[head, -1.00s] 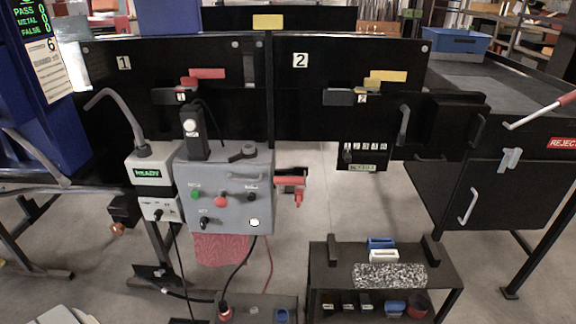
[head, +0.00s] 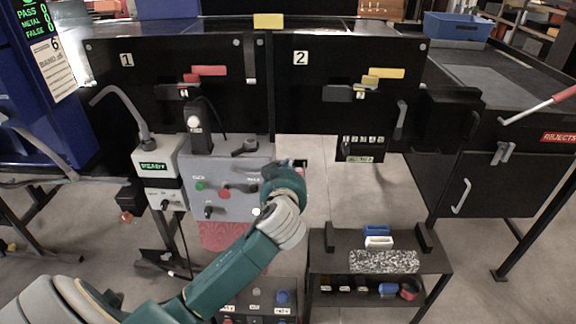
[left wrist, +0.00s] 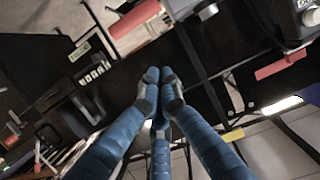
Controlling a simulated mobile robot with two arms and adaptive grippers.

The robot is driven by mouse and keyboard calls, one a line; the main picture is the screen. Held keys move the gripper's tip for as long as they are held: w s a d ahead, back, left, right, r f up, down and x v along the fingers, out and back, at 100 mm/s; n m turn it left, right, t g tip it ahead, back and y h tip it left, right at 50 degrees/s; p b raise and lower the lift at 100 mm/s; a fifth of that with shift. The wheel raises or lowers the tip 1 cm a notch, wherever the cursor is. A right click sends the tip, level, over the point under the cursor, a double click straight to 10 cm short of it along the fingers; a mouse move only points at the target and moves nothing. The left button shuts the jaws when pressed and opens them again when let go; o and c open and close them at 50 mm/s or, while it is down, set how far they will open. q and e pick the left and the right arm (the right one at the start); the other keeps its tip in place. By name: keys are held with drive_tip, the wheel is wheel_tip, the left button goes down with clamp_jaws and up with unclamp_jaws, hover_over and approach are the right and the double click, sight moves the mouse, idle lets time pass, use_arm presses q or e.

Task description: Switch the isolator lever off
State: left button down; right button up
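A grey control box (head: 236,205) stands in front of panel 1. In the earlier head view, a red lever hangs at its right side; I take it as the isolator lever. My left gripper (head: 292,168) is now over that spot in the head view, and my forearm and wrist hide most of the lever. In the left wrist view, a red handle (left wrist: 133,18) shows at the top, beyond the fingers and apart from them. The fingers of my left gripper (left wrist: 161,82) converge with their tips together and nothing visible between them. My right gripper is not in view.
Black panels with red (head: 209,71) and yellow (head: 388,73) levers stand behind. A counter block (head: 362,148) hangs below panel 2. A low black table (head: 325,260) stands front right. A READY box (head: 158,172) stands left of the control box.

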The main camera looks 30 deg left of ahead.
use_arm(q)
drive_tip(key=shift+w, duration=0.1)
drive_tip(key=p+x, duration=0.2)
drive_tip(key=x, duration=0.7)
drive_tip(key=shift+w+a+p, duration=0.15)
drive_tip(key=shift+w+p, duration=0.05)
drive_tip(key=shift+p, duration=0.15)
drive_tip(key=f, duration=0.2)
drive_tip(key=s+f+p, duration=0.1)
drive_tip(key=shift+d, duration=0.35)
drive_tip(key=shift+s+d+f, duration=0.2)
drive_tip(key=shift+s+f, duration=0.05)
drive_tip(key=shift+s, duration=0.1)
drive_tip(key=shift+f, duration=0.1)
drive_tip(key=shift+w, duration=0.1)
